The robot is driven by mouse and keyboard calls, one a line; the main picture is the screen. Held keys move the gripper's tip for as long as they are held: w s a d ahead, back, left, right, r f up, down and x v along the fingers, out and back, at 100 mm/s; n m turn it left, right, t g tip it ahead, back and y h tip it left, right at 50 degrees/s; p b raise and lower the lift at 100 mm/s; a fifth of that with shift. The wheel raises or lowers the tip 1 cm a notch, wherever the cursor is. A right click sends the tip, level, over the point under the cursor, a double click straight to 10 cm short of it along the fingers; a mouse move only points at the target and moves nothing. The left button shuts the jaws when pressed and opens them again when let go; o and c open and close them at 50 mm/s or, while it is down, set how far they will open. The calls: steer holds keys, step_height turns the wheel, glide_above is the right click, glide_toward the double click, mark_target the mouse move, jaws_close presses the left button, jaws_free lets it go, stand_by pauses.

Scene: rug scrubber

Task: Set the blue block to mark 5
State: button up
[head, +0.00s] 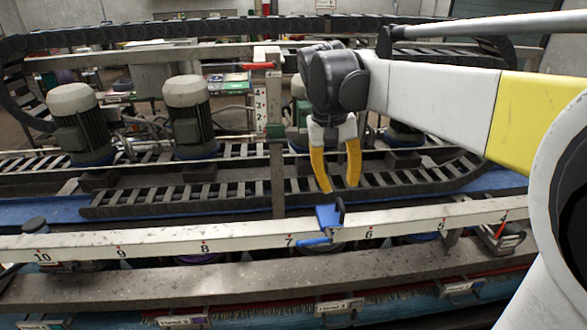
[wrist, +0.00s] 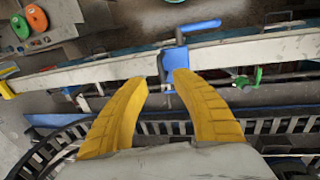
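The blue block (head: 328,216) sits on the pale numbered rail (head: 240,240), between marks 7 and 6. Its blue handle reaches down the front of the rail. Mark 5 (head: 442,227) is farther right on the rail, beyond mark 6 (head: 369,236). My gripper (head: 339,188) hangs just above and behind the block, its two yellow fingers apart with nothing between them. In the wrist view, the block (wrist: 174,60) lies just beyond the fingertips of my gripper (wrist: 161,80), nearer the right finger. Whether that finger touches it I cannot tell.
Several grey motors, one of them the motor (head: 189,110), stand behind the rail, with a black cable chain (head: 180,200) running along there. An upright post (head: 276,150) with a red lever (head: 245,67) stands left of my gripper. The rail between the block and mark 5 looks clear.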

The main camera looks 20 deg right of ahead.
mark_target(341, 202)
steer(key=shift+d+f, duration=0.15)
steer(key=shift+f, duration=0.75)
steer(key=shift+d+f, duration=0.2)
steer(key=shift+f, duration=0.75)
steer(key=shift+d+f, duration=0.15)
steer(key=shift+f, duration=0.75)
jaws_close()
